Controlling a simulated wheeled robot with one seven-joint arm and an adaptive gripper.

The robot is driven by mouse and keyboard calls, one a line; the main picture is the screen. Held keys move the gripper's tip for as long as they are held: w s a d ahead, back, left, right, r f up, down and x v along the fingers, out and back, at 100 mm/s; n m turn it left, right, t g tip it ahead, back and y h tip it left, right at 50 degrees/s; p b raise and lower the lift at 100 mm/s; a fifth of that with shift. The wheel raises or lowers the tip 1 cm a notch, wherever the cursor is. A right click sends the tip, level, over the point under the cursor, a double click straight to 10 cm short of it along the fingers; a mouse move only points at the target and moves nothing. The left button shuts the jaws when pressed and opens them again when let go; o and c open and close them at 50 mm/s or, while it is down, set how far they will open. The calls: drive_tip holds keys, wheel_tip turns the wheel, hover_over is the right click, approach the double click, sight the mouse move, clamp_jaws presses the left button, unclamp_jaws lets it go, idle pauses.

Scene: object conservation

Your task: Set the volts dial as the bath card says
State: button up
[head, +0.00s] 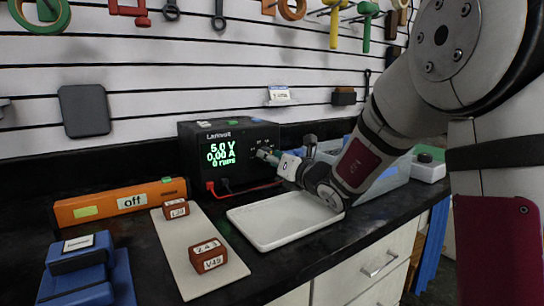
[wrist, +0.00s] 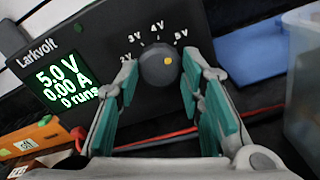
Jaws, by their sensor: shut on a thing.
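The black Larkvolt power supply (head: 215,130) stands against the back wall. Its green display (wrist: 66,88) reads 5.0 V, 0.00 A and 0 runs.
A white tray (head: 285,238) lies below my arm. A beige board (head: 180,250) carries two red-brown labelled blocks. An orange bar (head: 95,207) labelled off and a blue block (head: 80,255) are at left. A translucent bin (head: 395,180) stands right. Red leads run from the supply.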

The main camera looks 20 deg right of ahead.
drive_tip(key=shift+f, duration=0.2)
idle(0.3)
drive_tip(key=o, duration=1.2)
drive_tip(key=shift+c, duration=0.2)
drive_tip(key=shift+r, duration=0.1)
drive_tip(key=shift+s, duration=0.1)
drive_tip(key=v, duration=1.2)
drive_tip(key=shift+a, duration=0.1)
